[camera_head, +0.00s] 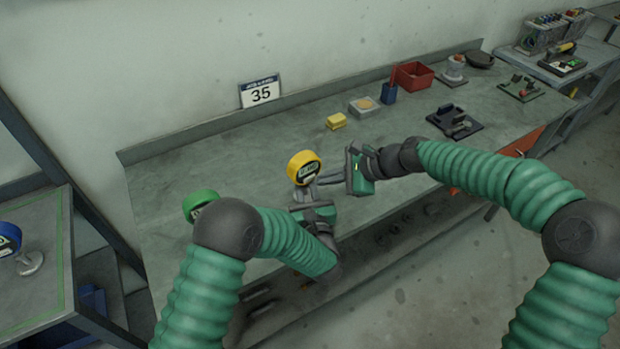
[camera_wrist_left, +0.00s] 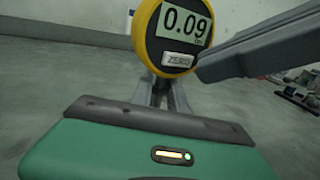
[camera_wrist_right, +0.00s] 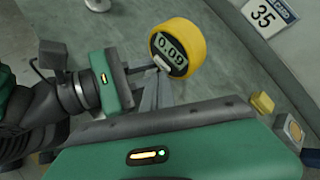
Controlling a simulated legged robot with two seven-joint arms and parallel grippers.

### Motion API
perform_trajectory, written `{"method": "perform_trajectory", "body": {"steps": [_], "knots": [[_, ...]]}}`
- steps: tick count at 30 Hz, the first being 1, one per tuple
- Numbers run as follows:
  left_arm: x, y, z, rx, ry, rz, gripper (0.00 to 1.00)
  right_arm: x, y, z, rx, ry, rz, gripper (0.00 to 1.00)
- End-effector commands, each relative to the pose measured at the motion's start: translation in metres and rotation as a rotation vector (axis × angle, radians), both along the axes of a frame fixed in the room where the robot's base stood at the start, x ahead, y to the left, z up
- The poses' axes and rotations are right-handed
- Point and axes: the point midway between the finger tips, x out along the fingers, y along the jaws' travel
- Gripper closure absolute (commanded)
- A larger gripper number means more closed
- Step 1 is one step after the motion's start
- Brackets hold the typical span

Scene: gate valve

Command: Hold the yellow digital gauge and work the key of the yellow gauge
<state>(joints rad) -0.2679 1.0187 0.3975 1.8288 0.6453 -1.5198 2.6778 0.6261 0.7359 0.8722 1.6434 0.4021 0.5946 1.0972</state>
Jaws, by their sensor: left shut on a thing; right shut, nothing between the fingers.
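The yellow digital gauge (camera_head: 303,166) is held up above the bench, its round face toward me. My left gripper (camera_head: 307,194) is shut on the gauge's stem below the face. In the left wrist view the gauge (camera_wrist_left: 173,36) reads 0.09, and its pale key (camera_wrist_left: 179,61), marked ZERO, is below the display. My right gripper (camera_head: 320,181) is shut and empty, coming from the right. Its fingertips (camera_wrist_left: 204,73) end just beside the key in the left wrist view. In the right wrist view they end at the gauge's face (camera_wrist_right: 160,70). I cannot tell whether they touch the key.
A green gauge (camera_head: 198,203) stands behind my left arm, and a blue gauge (camera_head: 10,238) is on the left table. A yellow block (camera_head: 336,121), a grey box (camera_head: 364,106), a blue cup (camera_head: 389,93) and a red bin (camera_head: 412,75) are farther back on the bench.

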Motion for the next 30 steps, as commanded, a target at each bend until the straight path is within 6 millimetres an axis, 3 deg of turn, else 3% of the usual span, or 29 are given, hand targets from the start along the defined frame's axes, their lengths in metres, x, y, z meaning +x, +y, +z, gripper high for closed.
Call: {"method": "perform_trajectory", "body": {"steps": [1,3,6,10,23,30], "knots": [[0.000,0.000,-0.001,0.000,0.001,-0.001,1.00,-0.010,0.006,0.015,0.113,0.076,0.003,1.00],[0.000,0.000,-0.001,0.000,0.001,-0.001,1.00,-0.039,0.000,0.021,0.368,0.327,-0.046,1.00],[0.000,0.000,-0.001,0.000,0.001,0.000,1.00,-0.066,-0.020,0.002,0.598,0.637,-0.165,1.00],[0.000,0.000,0.000,0.000,0.001,-0.001,1.00,-0.083,-0.037,-0.012,0.766,0.862,-0.265,1.00],[0.000,0.002,-0.001,-0.001,0.001,0.001,1.00,-0.087,-0.040,-0.016,0.818,0.935,-0.298,1.00],[0.000,0.001,0.000,0.000,0.000,0.001,1.00,-0.068,-0.028,-0.016,0.818,0.933,-0.298,1.00]]}}
